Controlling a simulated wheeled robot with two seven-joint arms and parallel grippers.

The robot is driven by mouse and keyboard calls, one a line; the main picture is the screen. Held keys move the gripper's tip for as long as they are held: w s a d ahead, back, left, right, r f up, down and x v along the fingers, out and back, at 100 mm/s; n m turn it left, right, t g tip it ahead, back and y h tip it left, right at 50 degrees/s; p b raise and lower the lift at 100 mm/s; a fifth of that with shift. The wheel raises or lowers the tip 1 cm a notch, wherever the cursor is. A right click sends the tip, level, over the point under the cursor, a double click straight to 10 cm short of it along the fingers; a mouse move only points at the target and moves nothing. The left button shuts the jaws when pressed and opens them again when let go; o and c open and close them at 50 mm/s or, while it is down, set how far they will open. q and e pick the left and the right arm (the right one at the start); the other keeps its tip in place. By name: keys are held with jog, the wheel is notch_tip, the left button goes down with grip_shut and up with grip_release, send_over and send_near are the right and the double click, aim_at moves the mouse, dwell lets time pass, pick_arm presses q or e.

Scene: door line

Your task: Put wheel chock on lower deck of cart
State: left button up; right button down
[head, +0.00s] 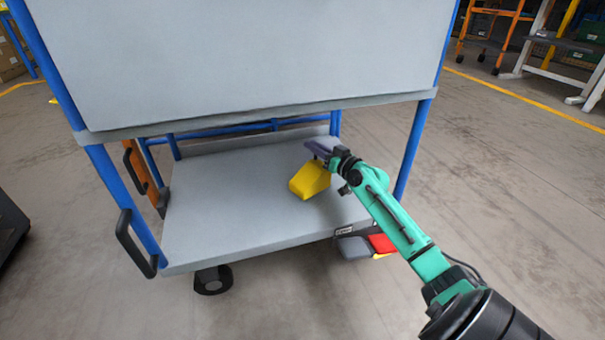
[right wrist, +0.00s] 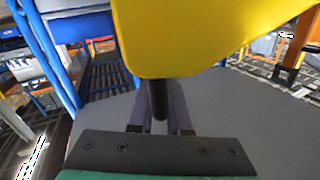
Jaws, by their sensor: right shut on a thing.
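The yellow wheel chock (head: 309,180) is at the lower deck (head: 230,205) of the blue-framed cart, between the two decks. My right gripper (head: 318,150) is shut on it; the arm reaches in from the right, under the upper deck (head: 250,60). In the right wrist view the chock (right wrist: 195,35) fills the top, in front of the purple-grey fingers (right wrist: 160,105). The chock looks slightly tilted, and I cannot tell whether it touches the deck. The grey deck (right wrist: 240,115) shows below and around the fingers. My left gripper is not in view.
The upper deck sits above the arm, and blue posts (head: 415,145) stand at the corners. A black handle (head: 130,245) is on the cart's left side. Much of the deck's left is bare.

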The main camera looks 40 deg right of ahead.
aim_at(317, 160)
notch_tip(317, 160, down, 4)
jog(key=b, duration=0.2)
jog(key=shift+f+b, duration=0.25)
jog(key=shift+b, duration=0.1)
jog(key=shift+r, duration=0.2)
jog(key=c, duration=0.9)
grip_release()
jog(key=shift+o, duration=0.2)
jog(key=shift+s, duration=0.1)
jog(key=shift+s+p, duration=0.35)
jog(key=s, duration=1.1)
jog(key=shift+d, duration=0.25)
